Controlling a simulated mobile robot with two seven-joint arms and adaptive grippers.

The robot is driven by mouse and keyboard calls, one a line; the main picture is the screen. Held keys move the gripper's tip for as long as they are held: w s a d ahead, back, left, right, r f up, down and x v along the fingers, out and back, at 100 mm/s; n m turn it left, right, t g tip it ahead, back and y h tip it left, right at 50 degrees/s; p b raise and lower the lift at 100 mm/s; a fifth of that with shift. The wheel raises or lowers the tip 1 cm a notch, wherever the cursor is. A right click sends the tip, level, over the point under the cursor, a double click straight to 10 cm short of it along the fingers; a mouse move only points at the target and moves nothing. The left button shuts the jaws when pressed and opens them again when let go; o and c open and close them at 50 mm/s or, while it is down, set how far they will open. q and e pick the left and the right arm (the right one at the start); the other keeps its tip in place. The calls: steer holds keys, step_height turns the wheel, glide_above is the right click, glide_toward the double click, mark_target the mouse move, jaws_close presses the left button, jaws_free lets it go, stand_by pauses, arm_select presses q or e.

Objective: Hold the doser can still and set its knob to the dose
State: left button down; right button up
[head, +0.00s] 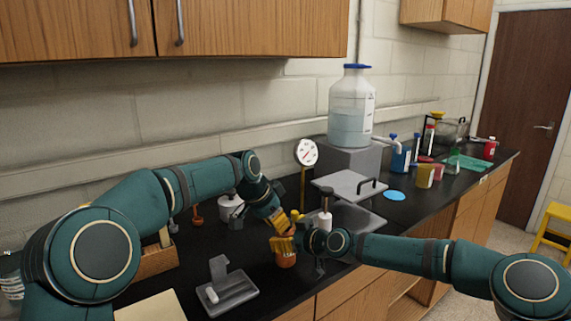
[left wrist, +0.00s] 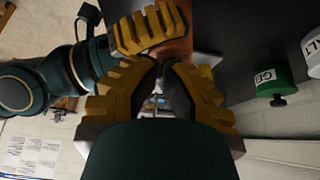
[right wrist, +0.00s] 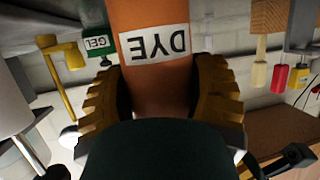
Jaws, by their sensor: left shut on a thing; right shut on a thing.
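The doser can (head: 287,261) is orange and stands on the black bench. In the right wrist view it (right wrist: 150,85) fills the middle, with a white DYE label upside down in the picture. My right gripper (head: 283,244) is shut around the can's side, one finger on each side. My left gripper (head: 277,219) is just above it. In the left wrist view its fingers (left wrist: 157,72) close on a small grey part, apparently the knob, at the can's top. The fingers hide most of the knob, and its setting cannot be read.
A white dial (head: 306,152) on a yellow post stands behind the can. A grey tray (head: 232,292) lies in front-left. A white can (head: 230,207) stands behind it; a green GEL can (left wrist: 272,75) shows in the left wrist view. A platform scale (head: 345,184) stands right.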

arm_select(q)
steer(key=shift+f, duration=0.5)
steer(key=shift+w+d, duration=0.15)
steer(key=shift+w, duration=0.05)
stand_by(0.5)
steer(key=shift+w, duration=0.1)
steer(key=shift+w+a, duration=0.55)
steer(key=shift+a, duration=0.05)
steer(key=shift+w+a, duration=0.1)
steer(key=shift+w, duration=0.25)
stand_by(0.4)
steer(key=shift+a, duration=0.15)
step_height(320, 180, up, 6)
steer(key=shift+a, duration=0.3)
stand_by(0.5)
